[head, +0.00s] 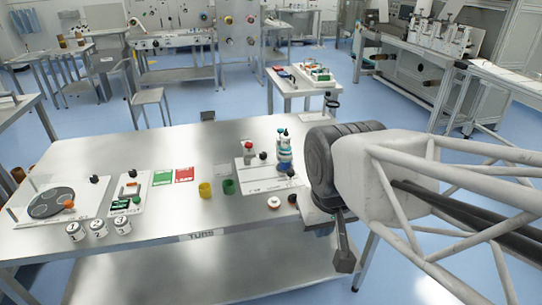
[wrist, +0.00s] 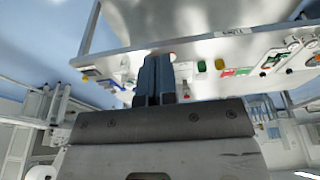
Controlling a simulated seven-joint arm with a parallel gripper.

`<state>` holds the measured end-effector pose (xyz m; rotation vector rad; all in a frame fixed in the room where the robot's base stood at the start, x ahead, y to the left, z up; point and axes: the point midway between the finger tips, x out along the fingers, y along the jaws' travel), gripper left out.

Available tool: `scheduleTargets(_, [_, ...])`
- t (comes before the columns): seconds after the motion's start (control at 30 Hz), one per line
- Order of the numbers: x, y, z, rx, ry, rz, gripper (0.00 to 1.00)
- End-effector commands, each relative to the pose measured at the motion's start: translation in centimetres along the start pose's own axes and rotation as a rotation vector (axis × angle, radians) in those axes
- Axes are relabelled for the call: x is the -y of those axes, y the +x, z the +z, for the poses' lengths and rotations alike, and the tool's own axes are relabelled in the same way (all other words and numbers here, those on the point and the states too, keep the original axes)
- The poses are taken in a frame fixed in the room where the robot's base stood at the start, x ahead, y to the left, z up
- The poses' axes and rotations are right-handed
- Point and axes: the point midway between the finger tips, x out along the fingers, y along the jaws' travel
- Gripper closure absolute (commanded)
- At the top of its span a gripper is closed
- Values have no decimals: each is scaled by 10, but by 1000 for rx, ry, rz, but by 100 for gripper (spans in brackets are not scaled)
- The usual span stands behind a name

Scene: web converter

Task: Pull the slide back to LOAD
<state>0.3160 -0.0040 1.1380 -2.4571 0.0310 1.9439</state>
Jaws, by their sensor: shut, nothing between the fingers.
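My gripper (head: 344,262) points down just off the right front corner of the steel table in the head view, apart from the things on the table. In the wrist view its two dark fingers (wrist: 153,78) are together with nothing between them. I cannot make out a LOAD mark.
On the table (head: 190,222) are a yellow cup (head: 205,190), a green cup (head: 228,187), green and red cards (head: 174,176), numbered white jars (head: 98,228) and a dark round disc (head: 52,203) on a plate. The front right of the tabletop is mostly clear.

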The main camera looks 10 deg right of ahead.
Motion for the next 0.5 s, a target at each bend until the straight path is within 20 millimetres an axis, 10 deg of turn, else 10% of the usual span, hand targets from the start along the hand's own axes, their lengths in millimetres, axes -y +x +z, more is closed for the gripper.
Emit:
scheduleTargets(0.2, [0, 0, 0, 0, 0, 0, 100])
scheduleTargets(0.5, [-1, 0, -10, 4, -5, 0, 54])
